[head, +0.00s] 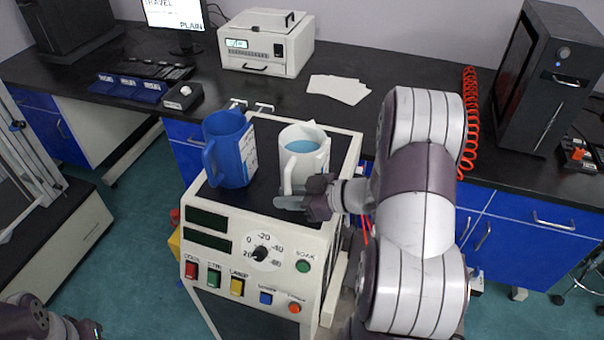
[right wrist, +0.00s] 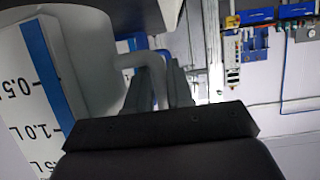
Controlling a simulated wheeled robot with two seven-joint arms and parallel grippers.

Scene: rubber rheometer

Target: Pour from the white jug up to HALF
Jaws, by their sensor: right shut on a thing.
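The white jug (head: 310,161) stands about upright on the dark top of a cream control cabinet in the head view. Blue liquid (head: 302,146) shows inside it. My right gripper (head: 303,197) is shut on the jug's handle (head: 289,176), at the jug's near side. The blue jug (head: 238,147) stands just to its left, handle facing left; its inside is hidden. In the right wrist view a pale handle (right wrist: 130,78) and a litre scale (right wrist: 25,100) show close up; a HALF mark is not readable. My left gripper (head: 82,327) is partly cut off at bottom left.
The cabinet front (head: 250,255) carries a dial and coloured buttons. Behind it the black bench (head: 430,125) holds a white instrument (head: 266,42), paper sheets (head: 338,88) and blue trays (head: 128,87). A red coiled hose (head: 470,115) hangs right, near a black box (head: 545,75).

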